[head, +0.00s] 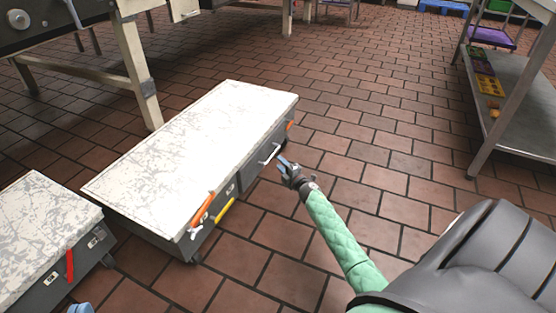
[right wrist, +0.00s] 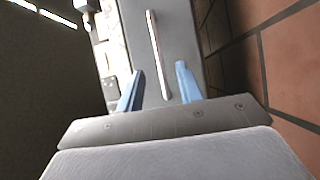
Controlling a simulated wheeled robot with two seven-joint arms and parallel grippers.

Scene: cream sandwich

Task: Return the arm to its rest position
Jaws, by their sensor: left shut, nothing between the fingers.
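My right arm, in a green quilted sleeve, reaches forward from the lower right of the head view. Its right gripper (head: 283,163) is beside the front of the long grey cabinet, close to a white bar handle (head: 268,154). In the right wrist view the two blue fingers of the right gripper (right wrist: 158,84) stand apart. The white handle (right wrist: 157,50) shows ahead of the gap, and nothing is gripped. My left gripper (head: 80,308) shows only as blue tips at the bottom left edge. It is shut and empty; the rest of it is out of frame.
The long low cabinet (head: 190,135) has a scuffed white top and orange, yellow and white handles. A second cabinet (head: 40,225) with a red handle (head: 70,265) stands at left. A metal shelf rack (head: 525,115) stands at right. Brick floor (head: 380,140) between is clear.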

